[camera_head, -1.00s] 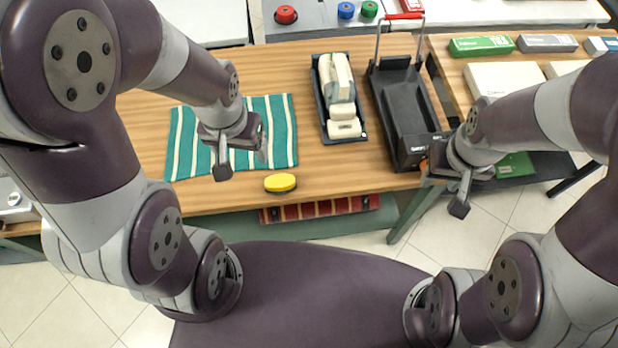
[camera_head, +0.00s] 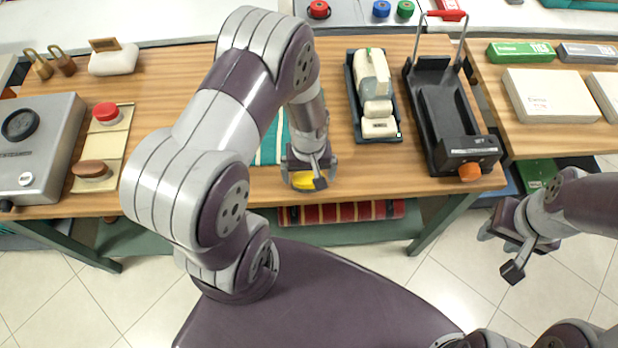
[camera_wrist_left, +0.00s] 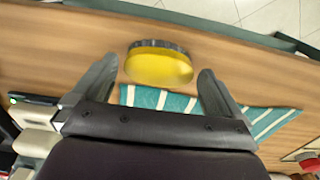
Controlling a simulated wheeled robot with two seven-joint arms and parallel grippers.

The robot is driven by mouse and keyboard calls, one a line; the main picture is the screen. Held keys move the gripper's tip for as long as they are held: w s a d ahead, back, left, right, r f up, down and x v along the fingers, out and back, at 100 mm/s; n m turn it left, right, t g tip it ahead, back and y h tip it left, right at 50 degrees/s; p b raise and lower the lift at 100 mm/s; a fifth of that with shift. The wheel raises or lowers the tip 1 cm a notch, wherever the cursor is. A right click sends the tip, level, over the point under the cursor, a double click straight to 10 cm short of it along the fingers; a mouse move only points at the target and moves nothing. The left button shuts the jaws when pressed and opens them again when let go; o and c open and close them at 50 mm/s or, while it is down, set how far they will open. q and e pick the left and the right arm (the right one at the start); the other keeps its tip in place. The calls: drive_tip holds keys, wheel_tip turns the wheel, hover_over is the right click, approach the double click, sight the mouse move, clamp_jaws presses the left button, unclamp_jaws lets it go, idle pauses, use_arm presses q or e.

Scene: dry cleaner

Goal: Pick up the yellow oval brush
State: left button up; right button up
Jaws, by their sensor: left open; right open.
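The yellow oval brush (camera_head: 309,183) lies on the wooden table near its front edge, partly hidden by my left gripper. In the left wrist view the brush (camera_wrist_left: 160,64) shows its yellow body and a dark rim, just beyond and between the fingertips. My left gripper (camera_head: 309,176) is open and empty, pointing down over the brush; its two fingers (camera_wrist_left: 160,78) are spread wider than the brush. I cannot tell the exact height of the fingertips. My right gripper (camera_head: 505,250) is open and empty, off the table's front over the floor.
A green striped cloth (camera_head: 268,148) lies behind the brush, partly hidden by my left arm. A white device in a black tray (camera_head: 356,95) and a black trolley-like tray (camera_head: 440,100) stand to the right. A grey box (camera_head: 45,135) stands far left.

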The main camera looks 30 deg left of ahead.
use_arm(q)
drive_tip(key=shift+f, duration=0.95)
drive_tip(key=c, duration=0.9)
